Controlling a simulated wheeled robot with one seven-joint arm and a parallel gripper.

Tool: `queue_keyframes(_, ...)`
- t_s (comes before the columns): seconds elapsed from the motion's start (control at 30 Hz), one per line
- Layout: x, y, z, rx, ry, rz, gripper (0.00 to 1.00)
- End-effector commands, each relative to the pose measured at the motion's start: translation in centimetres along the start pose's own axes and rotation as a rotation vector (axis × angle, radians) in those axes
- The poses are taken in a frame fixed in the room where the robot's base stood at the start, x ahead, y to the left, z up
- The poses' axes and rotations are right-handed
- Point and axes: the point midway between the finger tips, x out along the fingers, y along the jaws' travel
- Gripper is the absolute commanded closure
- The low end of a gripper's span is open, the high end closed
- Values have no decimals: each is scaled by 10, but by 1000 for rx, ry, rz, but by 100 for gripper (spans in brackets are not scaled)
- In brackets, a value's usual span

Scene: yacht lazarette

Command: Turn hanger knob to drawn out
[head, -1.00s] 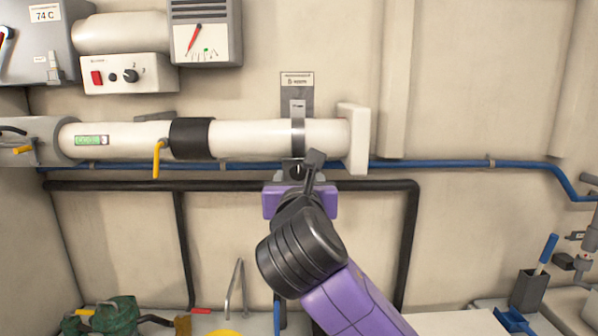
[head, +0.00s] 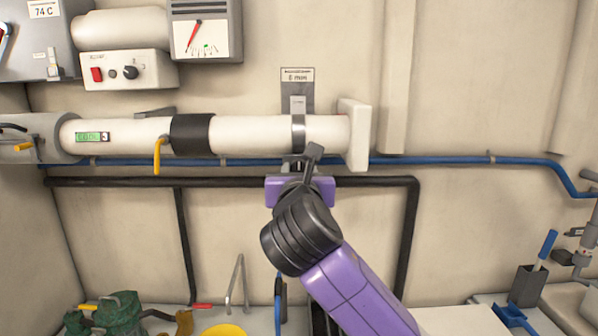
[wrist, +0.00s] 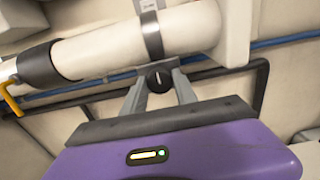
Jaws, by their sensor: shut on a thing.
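The hanger knob (wrist: 159,77) is a small black round knob with a white mark, under the metal strap (wrist: 151,37) that holds the white pipe (wrist: 192,30). In the wrist view the two grey fingers of my gripper (wrist: 159,88) sit on either side of the knob and are shut on it. The white mark stands nearly upright there, slightly tilted. In the head view my gripper (head: 298,167) is just below the pipe strap (head: 298,134), and my wrist hides most of the knob. A plate above the strap carries a label (head: 298,75) that seems to read 8 mm.
A blue pipe (head: 430,160) and a black pipe (head: 385,182) run along the wall behind my gripper. A yellow lever (head: 157,156) hangs from the white pipe at left. A control box with a red switch (head: 127,71) is above. The wall at right is mostly clear.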

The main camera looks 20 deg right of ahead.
Motion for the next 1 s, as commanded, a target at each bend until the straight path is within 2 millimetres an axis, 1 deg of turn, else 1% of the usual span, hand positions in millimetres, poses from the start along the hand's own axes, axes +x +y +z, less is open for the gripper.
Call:
queue_keyframes(0.17,0,0,0,29,0,0,100)
queue_keyframes(0.37,0,0,0,125,0,1,100)
queue_keyframes(0.57,0,0,1,289,1,0,100)
queue_keyframes(1.0,0,1,1,708,0,1,100)
